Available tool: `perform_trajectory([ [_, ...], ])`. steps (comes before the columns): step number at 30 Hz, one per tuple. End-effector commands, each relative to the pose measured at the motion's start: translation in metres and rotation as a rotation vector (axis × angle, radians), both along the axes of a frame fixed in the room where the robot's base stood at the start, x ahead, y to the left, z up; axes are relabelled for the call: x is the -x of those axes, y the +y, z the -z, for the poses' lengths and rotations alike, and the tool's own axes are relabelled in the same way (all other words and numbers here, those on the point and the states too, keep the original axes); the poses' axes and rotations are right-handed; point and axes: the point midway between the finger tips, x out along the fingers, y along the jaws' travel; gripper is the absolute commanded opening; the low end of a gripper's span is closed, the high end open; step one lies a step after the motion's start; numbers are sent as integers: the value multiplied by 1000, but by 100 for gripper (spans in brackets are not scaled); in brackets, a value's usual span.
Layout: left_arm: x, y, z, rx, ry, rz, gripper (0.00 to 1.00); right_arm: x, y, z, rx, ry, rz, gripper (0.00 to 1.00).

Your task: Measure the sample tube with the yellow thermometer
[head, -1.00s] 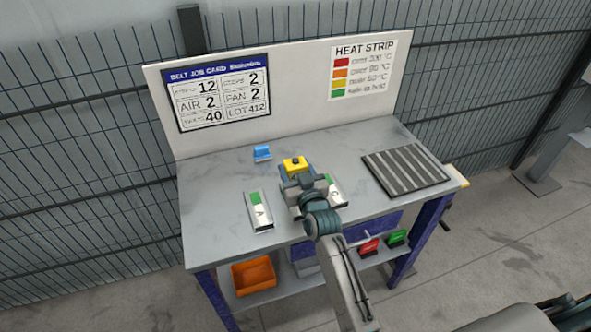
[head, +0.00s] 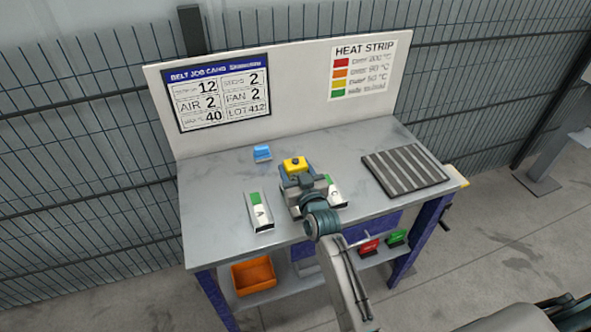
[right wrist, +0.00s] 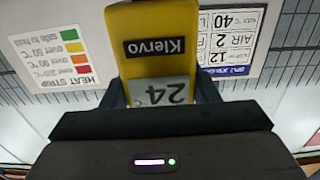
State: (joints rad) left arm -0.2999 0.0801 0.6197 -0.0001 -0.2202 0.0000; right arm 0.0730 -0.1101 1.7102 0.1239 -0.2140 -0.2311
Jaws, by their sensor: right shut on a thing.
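The yellow thermometer (head: 295,163) is held in my right gripper (head: 297,174) above the middle of the table. In the right wrist view the thermometer (right wrist: 160,45) fills the middle, upside down, with a "Klervo" label and a display reading 24. The gripper is shut on it. A grey piece marked A (head: 259,212), with a green and white label, lies apart to the left of the gripper. A similar piece marked C (head: 338,195) lies just right of the gripper and is partly hidden. What lies directly under the gripper is hidden. My left gripper is not in view.
A small blue object (head: 262,152) stands at the back of the table (head: 210,190). A ribbed dark mat or rack (head: 405,171) lies on the right. An orange bin (head: 254,275), a red box (head: 369,247) and a green box (head: 396,238) sit on the lower shelf. A signboard (head: 300,80) rises behind.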

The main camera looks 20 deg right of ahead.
Motion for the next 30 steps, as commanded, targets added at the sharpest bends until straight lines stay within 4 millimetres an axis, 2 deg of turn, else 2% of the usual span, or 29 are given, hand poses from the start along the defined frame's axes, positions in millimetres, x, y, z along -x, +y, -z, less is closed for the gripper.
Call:
perform_trajectory([
  [4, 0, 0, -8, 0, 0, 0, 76, 1, 0, -5, -1, 9, -1, 38],
  [25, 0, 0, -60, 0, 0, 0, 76, 0, 0, -66, -1, 1, 0, 38],
  [30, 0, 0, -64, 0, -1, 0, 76, 0, 0, -70, -1, 1, 0, 38],
])
